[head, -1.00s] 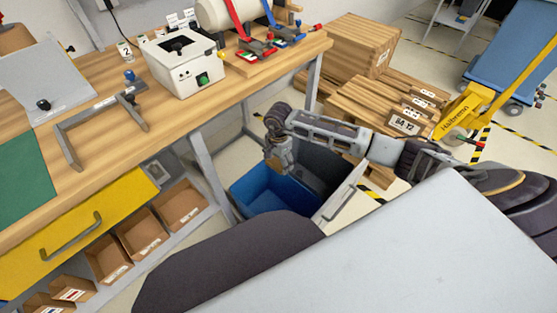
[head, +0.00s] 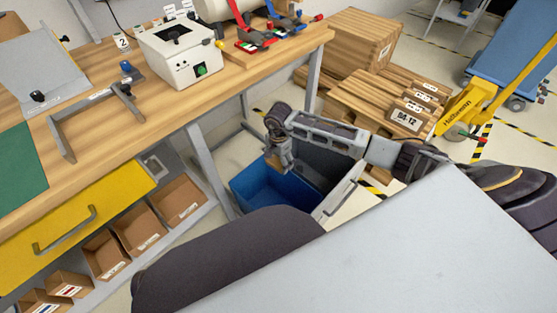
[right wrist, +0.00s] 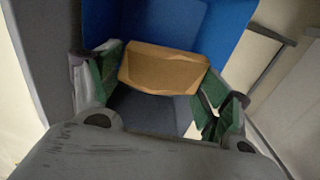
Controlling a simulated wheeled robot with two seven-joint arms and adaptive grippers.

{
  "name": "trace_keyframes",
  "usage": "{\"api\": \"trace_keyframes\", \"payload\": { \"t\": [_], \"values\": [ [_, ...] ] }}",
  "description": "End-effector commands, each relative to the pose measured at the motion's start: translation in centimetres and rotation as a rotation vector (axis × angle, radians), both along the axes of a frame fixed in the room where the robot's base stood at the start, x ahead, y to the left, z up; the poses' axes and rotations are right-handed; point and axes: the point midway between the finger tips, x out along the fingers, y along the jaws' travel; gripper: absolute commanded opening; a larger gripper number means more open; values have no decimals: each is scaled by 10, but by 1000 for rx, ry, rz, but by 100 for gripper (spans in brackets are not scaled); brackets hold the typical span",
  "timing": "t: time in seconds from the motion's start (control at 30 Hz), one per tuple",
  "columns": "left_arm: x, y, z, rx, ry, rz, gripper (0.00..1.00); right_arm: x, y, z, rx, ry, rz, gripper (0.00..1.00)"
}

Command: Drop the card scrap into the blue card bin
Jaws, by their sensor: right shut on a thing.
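The card scrap (right wrist: 163,70) is a brown, folded piece of cardboard. In the right wrist view it sits between the green-padded fingers of my right gripper (right wrist: 160,84), which is shut on it. The blue card bin (head: 262,192) stands on the floor beside the bench leg in the head view. Its blue wall (right wrist: 230,30) also shows behind the scrap in the right wrist view. In the head view my right gripper (head: 279,163) points down over the blue bin. The scrap is hard to make out there. My left gripper is not in view.
A grey bin (head: 325,165) stands against the blue one, with a pale panel (head: 340,190) at its right. The wooden bench (head: 110,105) with a yellow drawer (head: 75,215) is at the left. Pallets (head: 375,105) and a yellow pallet truck (head: 470,105) stand behind.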

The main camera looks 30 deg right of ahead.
Motion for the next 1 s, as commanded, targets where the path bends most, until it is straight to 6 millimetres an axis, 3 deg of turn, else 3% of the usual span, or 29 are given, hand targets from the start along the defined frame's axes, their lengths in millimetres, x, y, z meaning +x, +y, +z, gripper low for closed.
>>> {"api": "trace_keyframes", "payload": {
  "t": [0.03,0.07,0.2,0.67,1.0],
  "values": [
    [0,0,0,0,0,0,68,0,0,0,0,0,0,67],
    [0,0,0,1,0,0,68,0,0,0,0,0,0,82],
    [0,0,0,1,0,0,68,0,0,0,0,0,0,100],
    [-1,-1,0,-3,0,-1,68,0,0,1,0,0,0,100],
    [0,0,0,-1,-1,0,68,1,0,28,0,-3,1,100]
  ]
}}
